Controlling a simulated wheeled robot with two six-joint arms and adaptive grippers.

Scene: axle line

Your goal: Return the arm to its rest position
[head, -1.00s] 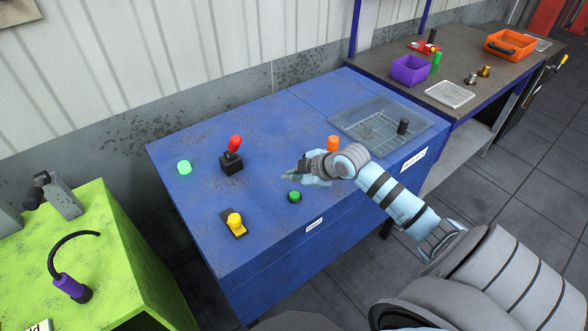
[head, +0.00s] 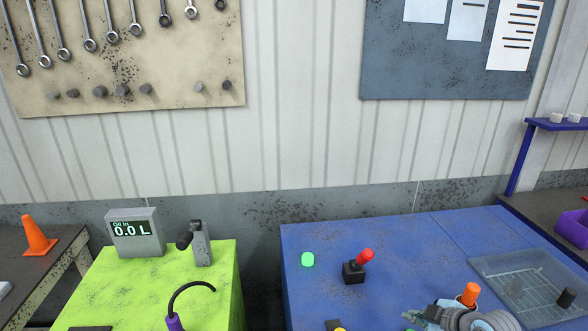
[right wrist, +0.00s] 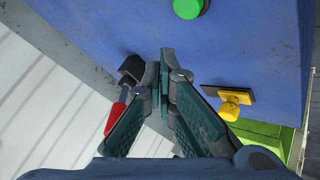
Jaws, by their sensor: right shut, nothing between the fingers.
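My right gripper (head: 408,316) is low in the head view, over the blue bench (head: 300,290), to the right of the red-handled lever (head: 364,257). In the right wrist view its fingers (right wrist: 164,75) are closed together at the tips with nothing between them. That view also shows the red lever handle (right wrist: 115,118) on the left, a green button (right wrist: 187,7) at the top and a yellow knob (right wrist: 233,102) on the right. The gripper appears apart from all of these. Most of my right arm lies below the head view. My left arm and gripper are not in view.
An orange knob (head: 469,293) stands right beside my right arm. A clear-covered bay (head: 520,277) with a black knob (head: 567,297) lies further right. A green light (head: 307,259) is on the bench's left. A lime-green cabinet (head: 222,285) holds an oil display (head: 133,231).

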